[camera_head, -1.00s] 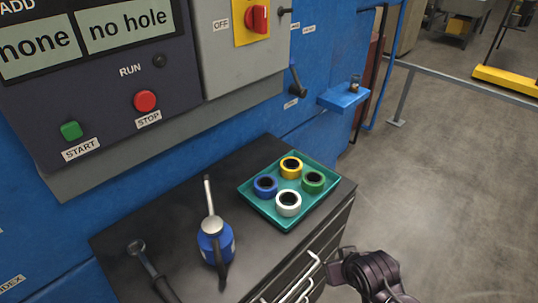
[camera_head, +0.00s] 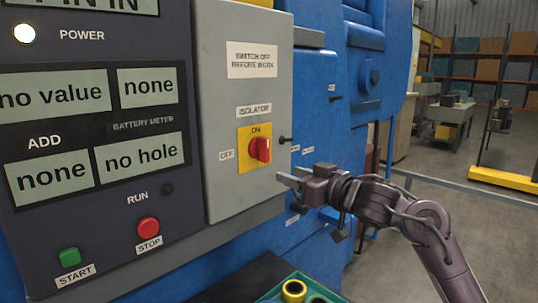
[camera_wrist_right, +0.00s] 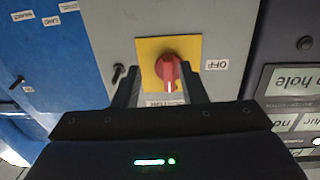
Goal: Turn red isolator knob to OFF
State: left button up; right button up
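The red isolator knob (camera_head: 260,149) sits on a yellow plate (camera_head: 247,165) on the grey isolator box (camera_head: 245,95). The word ON is above it and an OFF label (camera_head: 227,155) is to its left. The knob's handle looks upright, toward ON. My right gripper (camera_head: 283,178) is in front of the box, just right of and below the knob, with its fingers toward it. In the right wrist view, which is upside down, the knob (camera_wrist_right: 168,74) appears between the two spread fingers (camera_wrist_right: 163,92). The gripper looks open and empty. My left gripper is out of view.
A dark control panel (camera_head: 180,110) with a red STOP button (camera_head: 148,228) and a green START button (camera_head: 69,257) is to the left. A small black latch (camera_head: 284,140) sticks out on the box's right side. A teal tray (camera_head: 270,297) is below.

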jog(key=y, duration=0.1)
send_near(268, 149)
jog(key=x, duration=0.2)
jog(key=shift+n, duration=0.4)
jog(key=p+x, duration=0.1)
jog(key=x, duration=0.2)
jog(key=p+x, duration=0.2)
jog(key=x, duration=0.2)
jog(key=shift+a+r, duration=0.1)
jog(key=shift+r, duration=0.1)
jog(key=shift+w+a+f+p, duration=0.1)
jog(key=shift+w+a+p, duration=0.1)
jog(key=shift+p, duration=0.1)
grip_shut()
